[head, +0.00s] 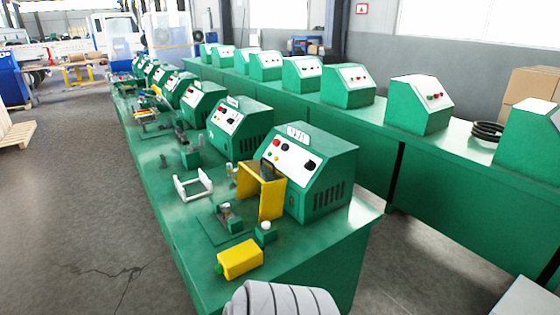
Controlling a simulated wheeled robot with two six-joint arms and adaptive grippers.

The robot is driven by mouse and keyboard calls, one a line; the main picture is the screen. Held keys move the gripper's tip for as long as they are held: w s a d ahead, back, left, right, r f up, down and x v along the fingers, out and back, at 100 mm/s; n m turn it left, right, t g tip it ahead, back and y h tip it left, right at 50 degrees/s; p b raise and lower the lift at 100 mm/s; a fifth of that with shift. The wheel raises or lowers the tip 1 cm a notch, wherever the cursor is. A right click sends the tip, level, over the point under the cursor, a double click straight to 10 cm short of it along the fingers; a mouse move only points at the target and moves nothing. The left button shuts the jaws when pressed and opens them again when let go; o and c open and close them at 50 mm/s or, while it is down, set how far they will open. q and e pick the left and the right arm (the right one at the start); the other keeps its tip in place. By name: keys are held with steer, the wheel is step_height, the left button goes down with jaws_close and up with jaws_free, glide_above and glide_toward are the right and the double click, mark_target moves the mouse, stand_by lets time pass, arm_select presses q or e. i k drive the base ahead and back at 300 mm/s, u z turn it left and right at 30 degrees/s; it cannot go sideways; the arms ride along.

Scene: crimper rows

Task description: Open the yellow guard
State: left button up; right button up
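The yellow guard (271,200) stands upright at the front of the nearest green machine (325,160), on the near bench. It has yellow side panels and a small dark piece near its top. I cannot tell from this view how it is hinged. Neither of my grippers shows in the head view, and nothing is seen touching the guard.
A yellow box (240,259) and a small green fixture (228,218) sit on the green bench (190,235) before the guard. A white frame (193,185) lies farther left. A ribbed grey-white shape (280,300) fills the bottom edge. Grey floor (75,230) is clear at left.

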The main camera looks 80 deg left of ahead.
mark_target(273, 194)
steer(key=u, duration=0.5)
steer(key=i, duration=1.05)
steer(key=u, duration=0.9)
